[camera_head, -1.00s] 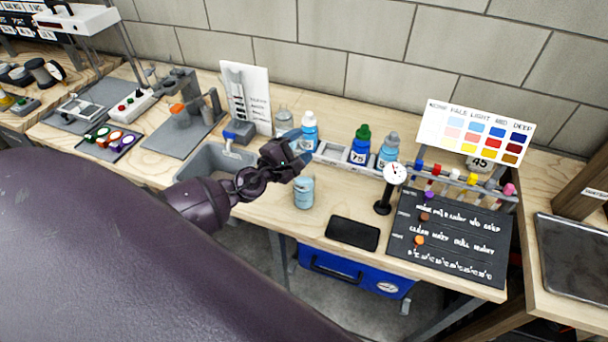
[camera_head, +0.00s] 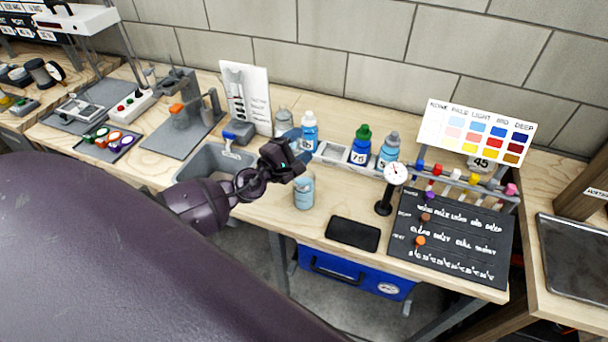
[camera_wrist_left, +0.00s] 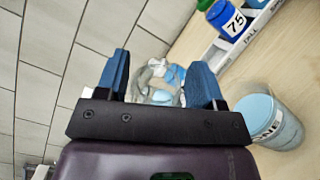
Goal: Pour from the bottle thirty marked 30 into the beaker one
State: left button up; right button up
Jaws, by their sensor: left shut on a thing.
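My left gripper (camera_head: 299,147) is shut on a small bottle with a white cap and blue body (camera_head: 309,133), held above the bench behind beaker one. Its number cannot be read here. In the left wrist view the bottle (camera_wrist_left: 162,82) shows blurred between the two blue fingers (camera_wrist_left: 160,85). Beaker one (camera_head: 304,191), a clear cup looking light blue, stands upright on the bench in front of and below the gripper. In the left wrist view the beaker (camera_wrist_left: 272,122) is to the right of the fingers, with "ONE" on its side. My right gripper is not in view.
A white rack (camera_head: 332,153) has an empty place left of the bottle marked 75 (camera_head: 360,146); another blue bottle (camera_head: 388,150) is beside it. A dial gauge (camera_head: 394,175), black pad (camera_head: 353,234), grey sink (camera_head: 206,160) and grey-clear vessel (camera_head: 283,122) stand around.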

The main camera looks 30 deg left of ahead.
pick_arm(q)
jog(key=shift+d+r+m+b, duration=0.1)
jog(key=shift+m+b, duration=0.3)
jog(key=shift+b, duration=0.1)
dwell(0.7)
jog(key=shift+s+d+m+t+b, duration=0.3)
jog(key=shift+d+m+t+b, duration=0.15)
jog(key=shift+m+b, duration=0.35)
dwell(1.5)
jog(key=shift+s+d+r+m+t+h+b, duration=0.1)
jog(key=shift+m+t+h+b, duration=0.25)
jog(key=shift+m+b, duration=0.4)
jog(key=shift+d+r+m+t+h+b, duration=0.1)
jog(key=shift+m+h+b, duration=0.4)
jog(key=shift+m, duration=0.35)
dwell(2.4)
